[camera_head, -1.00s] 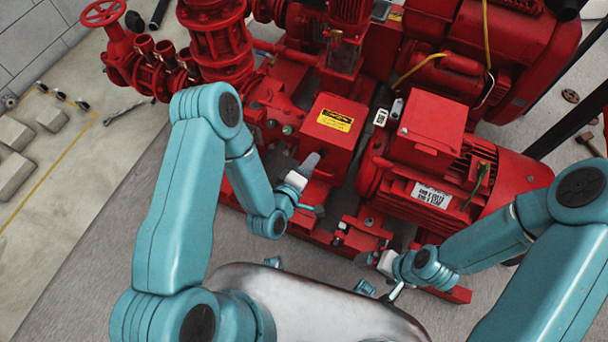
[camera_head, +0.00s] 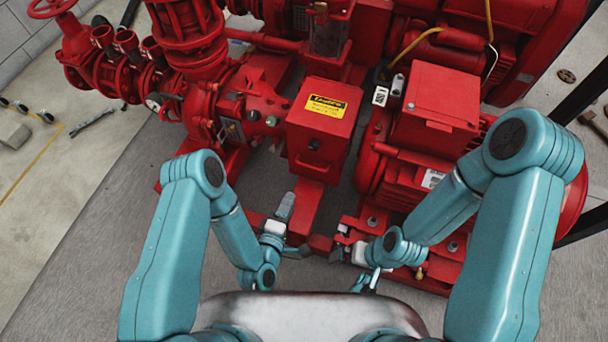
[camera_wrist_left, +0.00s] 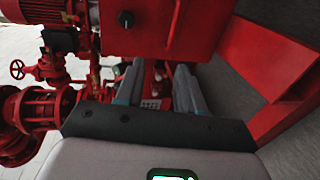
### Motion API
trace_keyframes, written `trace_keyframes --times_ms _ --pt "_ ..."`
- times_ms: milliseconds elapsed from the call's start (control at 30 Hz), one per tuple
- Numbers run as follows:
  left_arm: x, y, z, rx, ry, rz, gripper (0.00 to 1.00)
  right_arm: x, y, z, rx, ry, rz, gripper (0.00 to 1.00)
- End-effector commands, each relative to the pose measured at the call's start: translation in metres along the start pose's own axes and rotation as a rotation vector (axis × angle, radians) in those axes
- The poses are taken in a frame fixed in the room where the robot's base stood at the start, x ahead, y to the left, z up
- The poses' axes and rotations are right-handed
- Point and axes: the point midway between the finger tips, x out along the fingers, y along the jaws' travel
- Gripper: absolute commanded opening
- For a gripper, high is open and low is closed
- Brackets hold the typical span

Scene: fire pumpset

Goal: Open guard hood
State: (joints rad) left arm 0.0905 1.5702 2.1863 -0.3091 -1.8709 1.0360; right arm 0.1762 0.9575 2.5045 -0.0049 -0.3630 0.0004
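The guard hood (camera_head: 320,128) is a red box with a yellow warning label on its sloped top and a small dark knob on its front. It looks closed. It also shows at the top of the left wrist view (camera_wrist_left: 160,30), with the knob on its face. My left gripper (camera_head: 286,206) is below and in front of the hood, apart from it. In the left wrist view its two grey fingers (camera_wrist_left: 158,88) are spread with nothing held between them. My right gripper (camera_head: 344,250) is lower right, near the red base frame; its fingers are too small to read.
A red motor (camera_head: 430,130) stands right of the hood, and a red pump with pipes (camera_head: 200,60) stands to the left. The red base frame (camera_head: 370,225) runs below.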

Motion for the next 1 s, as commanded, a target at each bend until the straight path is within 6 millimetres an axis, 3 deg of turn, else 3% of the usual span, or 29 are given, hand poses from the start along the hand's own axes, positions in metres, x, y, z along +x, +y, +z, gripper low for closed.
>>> trace_keyframes --times_ms 33,100,367,800,1000 --pt "0.001 -0.015 0.004 -0.002 -0.008 -0.007 0.38 0.011 0.004 0.000 0.000 0.000 0.000 1.00" --pt "0.001 -0.022 0.007 -0.002 -0.014 -0.012 0.38 0.016 0.006 0.000 0.000 0.000 0.000 1.00" --pt "0.019 -0.026 0.009 0.002 -0.018 -0.008 0.38 0.023 0.009 -0.001 0.002 0.002 0.000 1.00" --pt "0.121 -0.028 0.008 -0.001 -0.012 -0.007 0.38 0.049 0.023 -0.009 0.021 0.021 0.002 1.00" --pt "0.153 -0.028 0.008 -0.002 -0.013 -0.011 0.38 0.056 0.028 -0.012 0.028 0.028 0.003 1.00"
